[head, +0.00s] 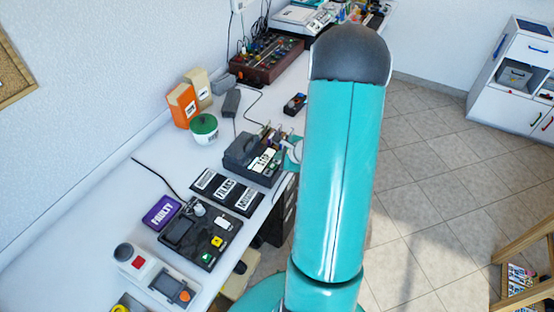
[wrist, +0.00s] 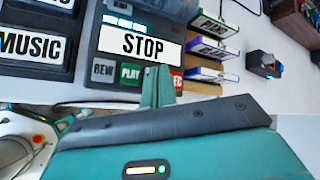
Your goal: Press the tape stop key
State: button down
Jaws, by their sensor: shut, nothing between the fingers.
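The dark tape recorder (head: 241,150) stands on the white bench in the head view. In the wrist view its grey body (wrist: 104,48) carries a large white STOP label (wrist: 140,43). Along its front edge are a REW key (wrist: 103,71), a green PLAY key (wrist: 130,74) and a red key (wrist: 178,80), partly hidden. My gripper (wrist: 157,73) is shut and empty, its green fingertips at the key row between PLAY and the red key. The fingers hide what lies there; I cannot tell whether they touch a key. My arm hides most of the gripper in the head view.
Upright labelled cassettes (wrist: 213,52) stand right of the recorder. A black tray (head: 227,192) with labels including MUSIC lies on its near side. Farther along are a white tub with a green lid (head: 204,126), an orange box (head: 183,105) and a brown console (head: 266,61).

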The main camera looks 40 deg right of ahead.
dwell(0.4)
jog(key=shift+r, duration=0.8)
jog(key=shift+r, duration=0.1)
jog(key=shift+r, duration=2.4)
